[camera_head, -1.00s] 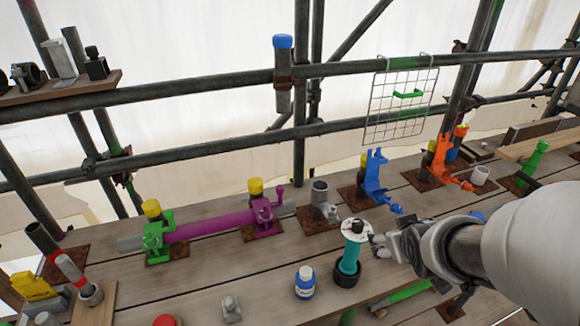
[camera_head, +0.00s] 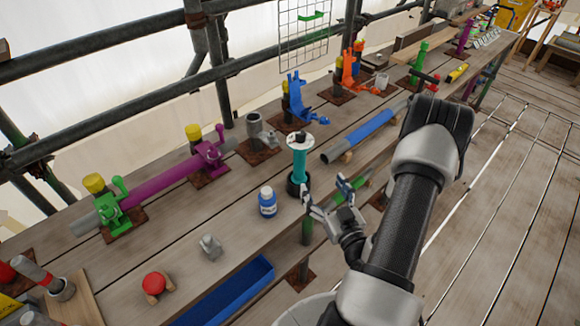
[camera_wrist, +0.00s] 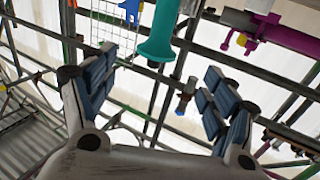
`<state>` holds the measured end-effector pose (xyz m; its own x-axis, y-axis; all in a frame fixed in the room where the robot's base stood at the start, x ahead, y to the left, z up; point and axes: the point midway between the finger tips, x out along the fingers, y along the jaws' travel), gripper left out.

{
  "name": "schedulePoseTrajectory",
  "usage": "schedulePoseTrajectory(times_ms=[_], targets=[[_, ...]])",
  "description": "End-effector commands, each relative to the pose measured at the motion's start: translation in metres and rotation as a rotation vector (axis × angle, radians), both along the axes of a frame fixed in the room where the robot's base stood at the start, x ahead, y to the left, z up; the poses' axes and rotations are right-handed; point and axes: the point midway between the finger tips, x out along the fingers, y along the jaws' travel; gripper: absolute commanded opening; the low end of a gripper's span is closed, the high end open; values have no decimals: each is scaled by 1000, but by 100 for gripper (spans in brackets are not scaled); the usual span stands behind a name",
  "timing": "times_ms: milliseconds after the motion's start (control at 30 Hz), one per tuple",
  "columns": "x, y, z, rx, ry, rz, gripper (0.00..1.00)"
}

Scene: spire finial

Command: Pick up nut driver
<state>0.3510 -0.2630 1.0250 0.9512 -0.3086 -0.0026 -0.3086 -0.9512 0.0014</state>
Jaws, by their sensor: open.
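A teal upright piece (camera_head: 300,165), which looks like the nut driver, stands in a black round holder (camera_head: 292,187) on the plank bench. A white disc with a dark knob sits at its top. My gripper (camera_head: 324,190) is open and empty, just right of and slightly below it in the head view. In the wrist view the teal piece (camera_wrist: 161,30) shows at the top centre, its flared end beyond the open fingers (camera_wrist: 155,95) and apart from them. I cannot tell whether one finger touches the black holder.
A blue-and-white bottle (camera_head: 267,202) stands close left of the teal piece. A grey upright tube (camera_head: 258,130) and a blue clamp (camera_head: 296,103) are behind it. A green clamp (camera_head: 112,205) holds a purple pipe (camera_head: 160,183) at left.

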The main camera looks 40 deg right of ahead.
Motion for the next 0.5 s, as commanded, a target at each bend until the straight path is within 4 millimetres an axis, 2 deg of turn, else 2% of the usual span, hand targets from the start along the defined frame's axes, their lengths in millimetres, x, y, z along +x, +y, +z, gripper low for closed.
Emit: schedulePoseTrajectory(times_ms=[200,433,500], targets=[[26,-7,-4,-8,-8,4,78],[47,-14,-4,-6,-8,2,78],[64,-18,-2,-8,-7,7,78]])
